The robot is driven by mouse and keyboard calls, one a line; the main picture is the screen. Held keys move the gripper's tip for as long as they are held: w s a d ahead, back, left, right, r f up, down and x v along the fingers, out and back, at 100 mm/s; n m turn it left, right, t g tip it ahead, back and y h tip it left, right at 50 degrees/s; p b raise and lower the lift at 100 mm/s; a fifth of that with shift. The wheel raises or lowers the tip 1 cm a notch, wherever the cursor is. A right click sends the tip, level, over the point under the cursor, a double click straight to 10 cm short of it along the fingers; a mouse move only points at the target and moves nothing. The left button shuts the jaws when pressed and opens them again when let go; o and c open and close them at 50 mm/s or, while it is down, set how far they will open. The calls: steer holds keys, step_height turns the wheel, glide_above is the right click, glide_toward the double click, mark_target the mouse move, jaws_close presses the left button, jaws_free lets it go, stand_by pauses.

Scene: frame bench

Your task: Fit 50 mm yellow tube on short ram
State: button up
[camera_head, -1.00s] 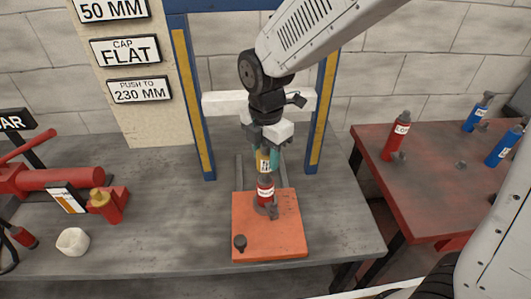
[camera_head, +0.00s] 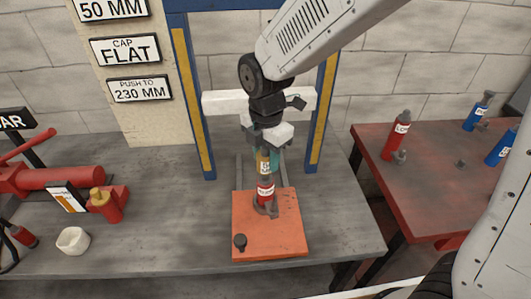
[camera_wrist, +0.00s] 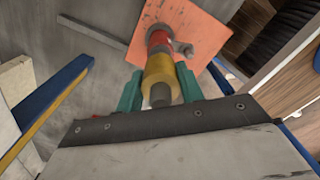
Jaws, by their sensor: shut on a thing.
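My gripper (camera_head: 266,155) is shut on the yellow tube (camera_head: 264,166), with one teal finger on each side. The tube also shows between the fingers in the wrist view (camera_wrist: 160,72), and a grey rod end sticks out of its near end. The short red ram (camera_head: 265,190) stands upright on the orange plate (camera_head: 270,240), directly below the tube. It shows beyond the tube in the wrist view (camera_wrist: 158,38). The tube is in line with the ram, its lower end at or very close to the ram's top. I cannot tell if it is fully seated.
A blue and yellow press frame (camera_head: 195,100) stands around my arm, with a white crossbar behind. A red table (camera_head: 430,190) at right holds a red ram (camera_head: 398,135) and blue rams. A red pump (camera_head: 50,180) and white cup (camera_head: 73,240) are at left.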

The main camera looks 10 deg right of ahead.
steer(key=shift+f, duration=1.45)
steer(key=o, duration=1.2)
step_height(320, 180, up, 8)
steer(key=shift+f, duration=0.1)
